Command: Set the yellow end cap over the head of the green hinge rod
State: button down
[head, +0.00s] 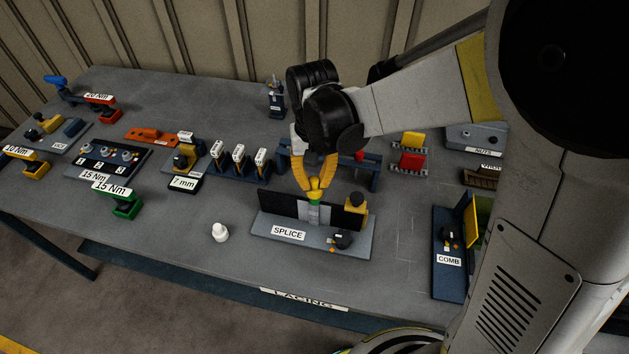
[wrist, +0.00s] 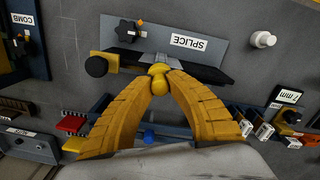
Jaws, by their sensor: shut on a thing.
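My gripper (head: 315,179) is over the middle of the SPLICE fixture (head: 277,245), its yellow fingers shut on the yellow end cap (head: 315,184). The cap also shows between the fingertips in the wrist view (wrist: 158,79). The green hinge rod (head: 316,199) shows as a small green piece directly below the cap, above the grey strip in the fixture. I cannot tell whether the cap touches the rod or sits around its head.
A yellow block with a black knob (head: 356,202) stands close on the right of the fixture, and a black star knob (head: 342,239) at its front. A white knobbed piece (head: 220,232) stands on the bench to the left. The COMB fixture (head: 449,259) is at right.

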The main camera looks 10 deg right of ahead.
aim_at(314, 179)
jog(key=shift+r+p, duration=1.05)
jog(key=shift+r, duration=0.55)
